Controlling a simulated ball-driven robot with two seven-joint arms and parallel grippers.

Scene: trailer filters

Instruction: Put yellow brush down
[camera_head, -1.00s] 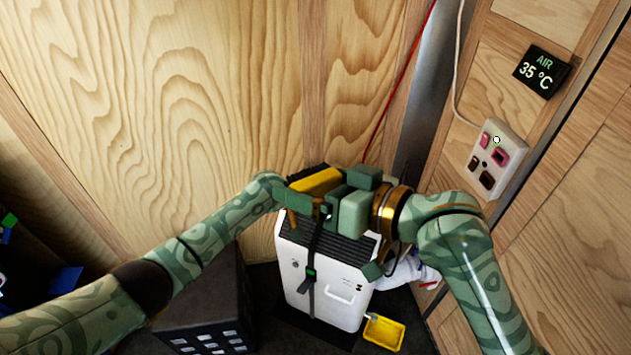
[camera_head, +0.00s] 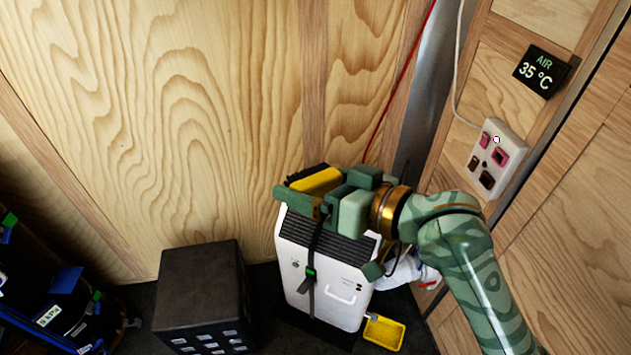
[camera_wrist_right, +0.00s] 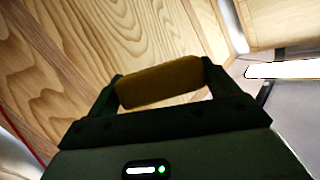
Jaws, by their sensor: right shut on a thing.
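The yellow brush (camera_head: 317,180) is held in my right gripper (camera_head: 308,188), above the top of the white box-shaped unit (camera_head: 322,283). In the right wrist view the yellow block of the brush (camera_wrist_right: 160,82) sits between the two dark fingers, which are closed on its ends. I cannot tell whether the brush touches the unit. Its underside is hidden by the gripper. My left gripper is out of view.
A black perforated box (camera_head: 200,290) stands on the floor left of the unit. A yellow tray (camera_head: 384,333) lies at its lower right. A socket panel (camera_head: 497,157) and a temperature display (camera_head: 541,70) are on the right wall. Dark gear (camera_head: 65,300) fills the lower left.

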